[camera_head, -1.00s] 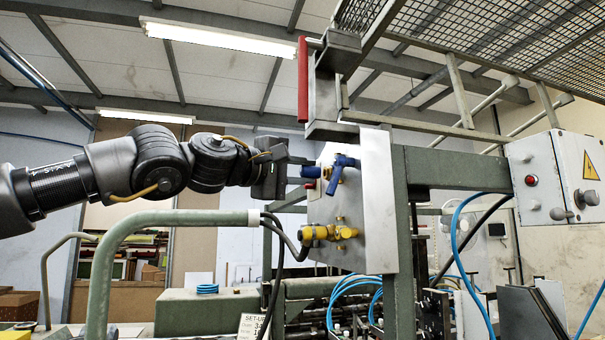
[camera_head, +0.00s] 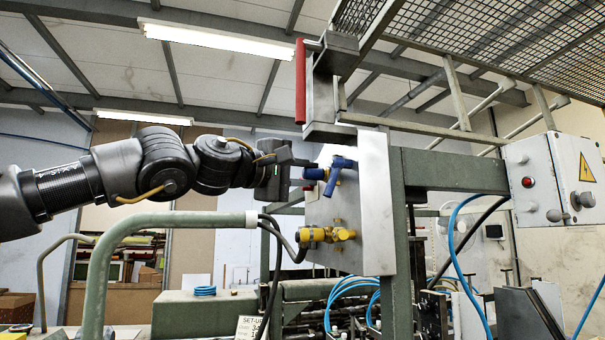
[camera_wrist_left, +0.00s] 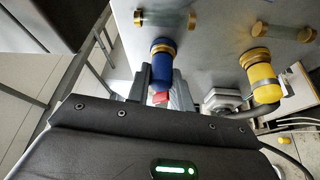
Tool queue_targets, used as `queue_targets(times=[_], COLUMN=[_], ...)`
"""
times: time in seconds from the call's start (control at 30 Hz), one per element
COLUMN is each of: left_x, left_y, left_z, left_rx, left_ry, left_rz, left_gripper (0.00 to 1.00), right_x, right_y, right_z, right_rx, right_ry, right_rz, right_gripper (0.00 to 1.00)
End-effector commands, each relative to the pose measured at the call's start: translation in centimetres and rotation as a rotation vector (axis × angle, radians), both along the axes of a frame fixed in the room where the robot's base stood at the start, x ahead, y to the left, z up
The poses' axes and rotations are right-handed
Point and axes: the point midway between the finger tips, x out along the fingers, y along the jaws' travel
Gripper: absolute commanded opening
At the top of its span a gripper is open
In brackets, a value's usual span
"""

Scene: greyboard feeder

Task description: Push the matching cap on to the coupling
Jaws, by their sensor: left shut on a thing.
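The blue coupling (camera_head: 338,174) is on the upper part of the grey panel, its free end toward the left. In the left wrist view the blue coupling (camera_wrist_left: 162,62) has a brass ring. My left gripper (camera_head: 291,182) comes in from the left, just short of that end. In the left wrist view its fingers (camera_wrist_left: 165,88) are shut on a cap, mostly hidden between them. A bit of red (camera_wrist_left: 160,98) shows there; whether it is the cap's is unclear. Contact between cap and coupling cannot be told. My right gripper is not in view.
A yellow coupling (camera_head: 315,234) with a dark hose sits lower on the panel (camera_head: 376,205). A green tube rail (camera_head: 165,219) runs below my left arm. A red-handled bracket (camera_head: 301,80) stands above. A control box (camera_head: 548,165) is at the right.

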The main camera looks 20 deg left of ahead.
Motion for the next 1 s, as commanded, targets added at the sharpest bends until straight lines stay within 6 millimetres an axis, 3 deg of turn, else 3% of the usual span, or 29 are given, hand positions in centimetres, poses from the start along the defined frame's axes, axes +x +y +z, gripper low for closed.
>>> queue_targets(times=[0.03, 0.07, 0.23, 0.57, 1.0], left_x=[0.1, 0.0, 0.0, -0.3, -6.4], left_y=[-0.1, -0.1, 0.0, 0.2, 4.4], left_z=[0.0, 0.0, 0.0, -0.1, -1.0], left_rx=[0.0, 0.0, 0.0, -0.001, -0.002], left_ry=[0.0, 0.0, 0.0, -0.001, -0.002], left_rz=[0.0, 0.0, 0.0, 0.0, -0.001], left_gripper=[0.02, 0.26, 0.48, 0.48, 0.48], right_x=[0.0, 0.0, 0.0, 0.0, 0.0], right_y=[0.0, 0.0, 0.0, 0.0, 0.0], right_z=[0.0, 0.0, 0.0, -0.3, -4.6], right_rx=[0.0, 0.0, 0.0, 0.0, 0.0], right_ry=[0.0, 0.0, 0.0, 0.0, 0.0], right_rz=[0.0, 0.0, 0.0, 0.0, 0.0], right_gripper=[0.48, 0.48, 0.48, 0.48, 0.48])
